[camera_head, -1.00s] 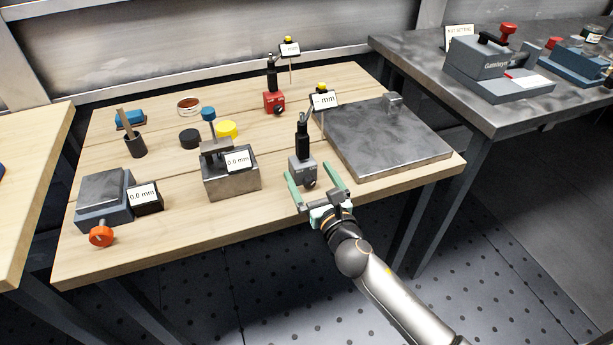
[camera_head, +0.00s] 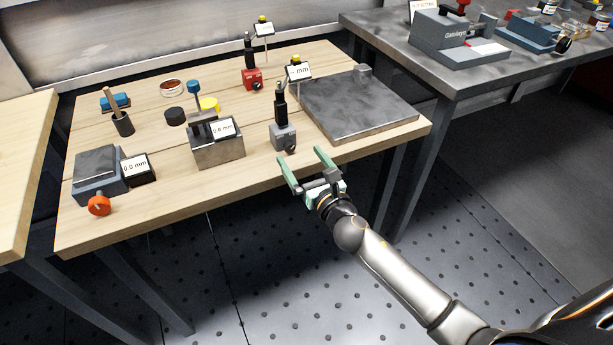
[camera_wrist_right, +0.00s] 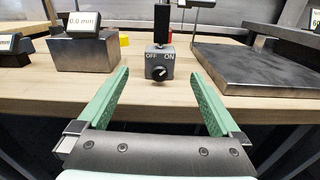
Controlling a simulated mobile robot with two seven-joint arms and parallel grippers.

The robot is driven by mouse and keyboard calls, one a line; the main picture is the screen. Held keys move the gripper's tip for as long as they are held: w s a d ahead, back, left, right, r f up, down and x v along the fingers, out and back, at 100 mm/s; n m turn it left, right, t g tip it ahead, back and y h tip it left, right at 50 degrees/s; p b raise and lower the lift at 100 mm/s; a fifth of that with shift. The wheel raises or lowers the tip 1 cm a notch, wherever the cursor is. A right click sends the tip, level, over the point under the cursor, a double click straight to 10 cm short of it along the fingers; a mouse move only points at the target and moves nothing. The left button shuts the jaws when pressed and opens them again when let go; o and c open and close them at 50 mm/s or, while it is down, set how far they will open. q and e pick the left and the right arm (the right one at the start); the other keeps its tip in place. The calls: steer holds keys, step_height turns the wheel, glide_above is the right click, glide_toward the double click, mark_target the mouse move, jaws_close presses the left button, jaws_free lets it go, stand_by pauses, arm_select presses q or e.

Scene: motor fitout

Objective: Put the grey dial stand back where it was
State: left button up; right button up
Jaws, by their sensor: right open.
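The grey dial stand (camera_head: 283,136) stands upright on the wooden table, left of the dark surface plate and right of the metal block with the blue knob. It has a black post and a display at its top. In the right wrist view its grey base (camera_wrist_right: 160,64), with an OFF/ON knob, sits beyond the fingertips. My right gripper (camera_head: 301,157) is open and empty at the table's front edge, in front of the stand and apart from it. Its green fingers also show in the right wrist view (camera_wrist_right: 165,72). My left gripper is not in view.
The surface plate (camera_head: 360,112) lies right of the stand. The metal block (camera_head: 218,152) stands left of it. A red dial stand (camera_head: 251,79) is farther back. A grey device with an orange knob (camera_head: 99,206) is at the left. The front strip of the table (camera_head: 200,200) is clear.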

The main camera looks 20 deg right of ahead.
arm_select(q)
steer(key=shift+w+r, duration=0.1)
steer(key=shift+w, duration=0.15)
arm_select(e)
steer(key=s+a+f+m+g, duration=0.2)
steer(key=s+f+m, duration=0.4)
steer(key=m, duration=0.5)
steer(key=s+a+f+m+g+y, duration=0.1)
steer(key=s+a+f+m+g, duration=0.1)
steer(key=s+f+m+g, duration=0.2)
steer(key=s+a+f+m+g+y, duration=0.1)
steer(key=s+a+f+m+g, duration=0.1)
steer(key=s+f+m, duration=0.7)
steer(key=s+m, duration=0.7)
steer(key=m, duration=0.2)
steer(key=shift+a+f+g, duration=0.4)
steer(key=shift+s, duration=0.1)
